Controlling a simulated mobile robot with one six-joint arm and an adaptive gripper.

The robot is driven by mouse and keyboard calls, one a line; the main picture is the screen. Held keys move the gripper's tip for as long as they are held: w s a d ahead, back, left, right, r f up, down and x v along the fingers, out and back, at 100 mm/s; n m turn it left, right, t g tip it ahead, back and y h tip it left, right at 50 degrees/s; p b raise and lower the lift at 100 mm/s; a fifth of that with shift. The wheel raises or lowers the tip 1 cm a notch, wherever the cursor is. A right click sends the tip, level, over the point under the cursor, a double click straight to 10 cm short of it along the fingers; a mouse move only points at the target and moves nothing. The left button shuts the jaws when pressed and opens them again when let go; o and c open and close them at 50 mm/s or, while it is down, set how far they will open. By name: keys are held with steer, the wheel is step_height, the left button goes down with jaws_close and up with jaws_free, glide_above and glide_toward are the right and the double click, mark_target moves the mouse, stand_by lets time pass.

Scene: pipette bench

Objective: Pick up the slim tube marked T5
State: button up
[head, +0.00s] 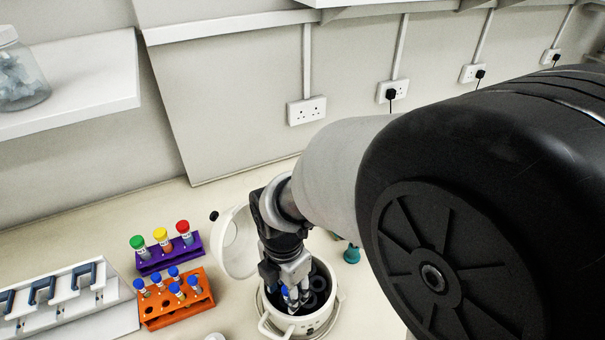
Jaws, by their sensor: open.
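My gripper (293,297) points down into a round white pot-like device (275,327) with a dark inside. The jaws are open, and blue shows between and beside the fingers, perhaps a tube cap; I cannot tell whether it touches them. Several slim tubes with blue caps (174,271) stand in the orange rack (172,318), left of my gripper. Their markings are too small to read, so I cannot tell which tube is T5 or where it is. My gripper hides part of the inside of the device.
A purple rack (187,259) behind the orange one holds wider tubes with green, yellow and red caps. The device's white lid (238,243) stands open at its back left. A pipette stand (62,304) is at far left. A teal object (351,254) is partly behind my arm.

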steer(key=shift+f, duration=0.2)
steer(key=shift+c, duration=0.4)
steer(key=c, duration=0.8)
steer(key=shift+r, duration=0.15)
